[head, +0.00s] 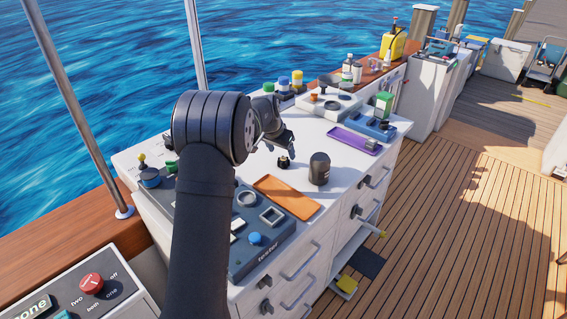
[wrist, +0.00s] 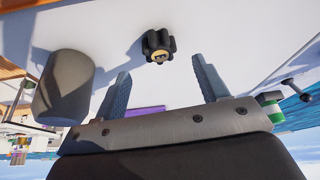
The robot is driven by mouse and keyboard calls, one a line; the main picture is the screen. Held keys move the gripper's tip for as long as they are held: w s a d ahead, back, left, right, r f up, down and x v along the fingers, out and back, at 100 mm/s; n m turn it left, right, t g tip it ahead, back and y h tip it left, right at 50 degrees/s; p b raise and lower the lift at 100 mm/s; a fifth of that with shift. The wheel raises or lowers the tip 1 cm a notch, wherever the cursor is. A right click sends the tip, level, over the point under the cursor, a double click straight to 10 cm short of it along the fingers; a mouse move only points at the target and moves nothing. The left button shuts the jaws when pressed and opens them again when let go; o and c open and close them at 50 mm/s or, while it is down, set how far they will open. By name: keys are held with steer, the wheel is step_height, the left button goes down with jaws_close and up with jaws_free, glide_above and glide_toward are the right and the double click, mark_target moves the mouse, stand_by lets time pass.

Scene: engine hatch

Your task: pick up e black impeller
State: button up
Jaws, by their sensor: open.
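The black impeller (head: 284,162) is a small lobed piece standing on the white worktop. In the wrist view the impeller (wrist: 158,45) shows a pale centre with a dark slot, and it lies beyond the fingertips, between their lines. My gripper (wrist: 160,82) is open and empty, with its two blue-grey fingers apart. In the head view my gripper (head: 282,146) is just behind and above the impeller, partly hidden by my own arm. The fingers do not touch the impeller.
A dark cylinder (head: 319,169) stands close to the right of the impeller; it also shows in the wrist view (wrist: 64,88). An orange tray (head: 287,197) lies in front, a purple tray (head: 354,140) at right. A tester panel (head: 262,250) sits at the front.

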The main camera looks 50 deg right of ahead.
mark_target(283, 159)
steer(key=x, duration=0.4)
steer(key=shift+a+f, duration=0.2)
steer(key=shift+f, duration=0.2)
steer(key=c, duration=1.1)
